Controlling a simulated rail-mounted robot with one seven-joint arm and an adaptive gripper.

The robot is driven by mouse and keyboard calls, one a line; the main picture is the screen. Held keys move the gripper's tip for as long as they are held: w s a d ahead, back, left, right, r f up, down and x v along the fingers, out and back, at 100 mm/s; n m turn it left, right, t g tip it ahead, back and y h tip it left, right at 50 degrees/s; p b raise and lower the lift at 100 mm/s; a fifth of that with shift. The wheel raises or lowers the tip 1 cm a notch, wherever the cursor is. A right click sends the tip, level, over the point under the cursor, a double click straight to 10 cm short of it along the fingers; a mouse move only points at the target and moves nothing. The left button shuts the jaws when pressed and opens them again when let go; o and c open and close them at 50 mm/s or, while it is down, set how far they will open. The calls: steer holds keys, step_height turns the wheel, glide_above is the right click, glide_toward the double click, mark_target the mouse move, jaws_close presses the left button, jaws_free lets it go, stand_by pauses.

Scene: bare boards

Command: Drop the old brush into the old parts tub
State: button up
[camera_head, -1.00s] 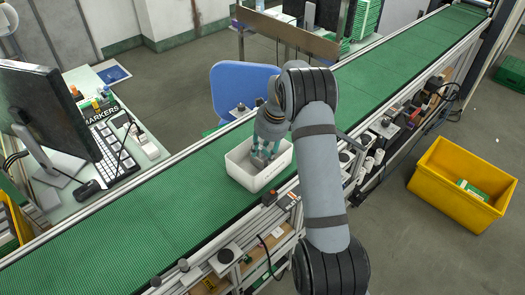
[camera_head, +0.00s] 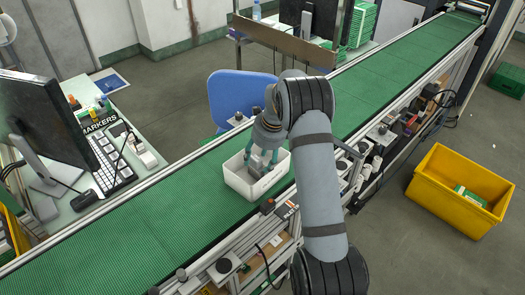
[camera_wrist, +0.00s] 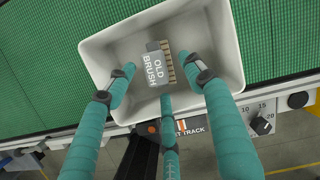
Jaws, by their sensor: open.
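The old brush (camera_wrist: 158,66) is a grey block with tan bristles along one side and the words OLD BRUSH on it. It lies inside a white tub (camera_wrist: 222,32) on the green conveyor; the tub also shows in the head view (camera_head: 236,182). My gripper (camera_wrist: 159,75) has three teal fingers, spread open and reaching down into the tub around the brush. In the head view my gripper (camera_head: 263,160) is over the tub, and the brush is mostly hidden by the fingers and tub wall.
A yellow crate (camera_head: 428,190) with a green and white box (camera_head: 470,196) stands on the floor at right. A blue chair (camera_head: 238,93) is behind the conveyor. The belt (camera_head: 120,232) is clear left of the tub. Switches line the front rail.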

steer(key=b+v, duration=0.1)
steer(key=v, duration=1.2)
steer(key=shift+a+f, duration=0.1)
steer(key=shift+f, duration=0.05)
steer(key=x, duration=1.3)
steer(key=shift+f, duration=0.25)
steer(key=shift+r+p, duration=0.5)
steer(key=shift+r, duration=0.15)
